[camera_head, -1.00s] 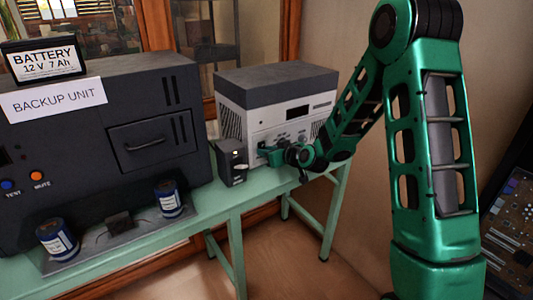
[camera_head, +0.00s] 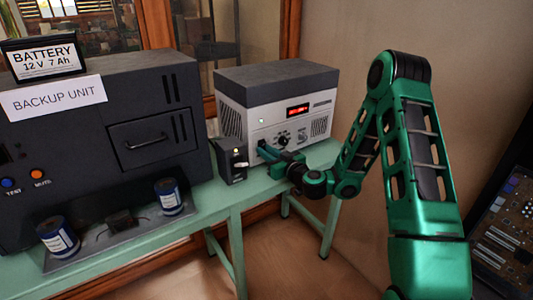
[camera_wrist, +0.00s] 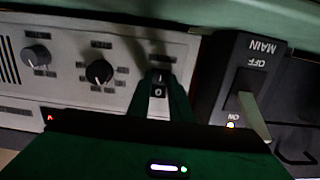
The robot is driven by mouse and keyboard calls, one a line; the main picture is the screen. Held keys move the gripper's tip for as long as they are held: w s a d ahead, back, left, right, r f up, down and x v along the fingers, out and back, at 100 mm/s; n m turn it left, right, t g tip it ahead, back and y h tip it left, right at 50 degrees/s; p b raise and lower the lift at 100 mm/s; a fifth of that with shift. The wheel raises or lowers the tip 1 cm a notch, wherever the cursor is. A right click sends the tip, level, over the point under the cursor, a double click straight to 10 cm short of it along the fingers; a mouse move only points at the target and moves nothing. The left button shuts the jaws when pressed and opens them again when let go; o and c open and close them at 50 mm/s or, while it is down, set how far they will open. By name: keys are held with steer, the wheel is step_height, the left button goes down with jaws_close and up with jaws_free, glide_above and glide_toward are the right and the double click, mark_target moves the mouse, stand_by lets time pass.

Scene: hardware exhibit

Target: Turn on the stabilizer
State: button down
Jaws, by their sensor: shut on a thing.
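The stabilizer (camera_head: 277,92) is a light grey unit with a dark grey top, at the back end of the green table. Its front display (camera_head: 297,109) glows red. In the wrist view, its panel is upside down, with two round knobs (camera_wrist: 100,72) and a small black rocker switch (camera_wrist: 158,88) marked 0. My gripper (camera_head: 266,152) is at the lower left of the front panel. In the wrist view, my gripper's fingers (camera_wrist: 159,98) flank the rocker and are shut on it. The fingers partly hide the switch.
A dark MAIN switch box (camera_head: 232,162) stands just left of my gripper, with a lever (camera_wrist: 254,116) and a lit lamp at ON. The black backup unit (camera_head: 60,150) fills the table's left, with cylinders on a plate in front. Open floor lies below right.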

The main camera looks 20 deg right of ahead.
steer(key=shift+a, duration=0.1)
steer(key=c, duration=1.6)
jaws_free()
steer(key=shift+v, duration=5.3)
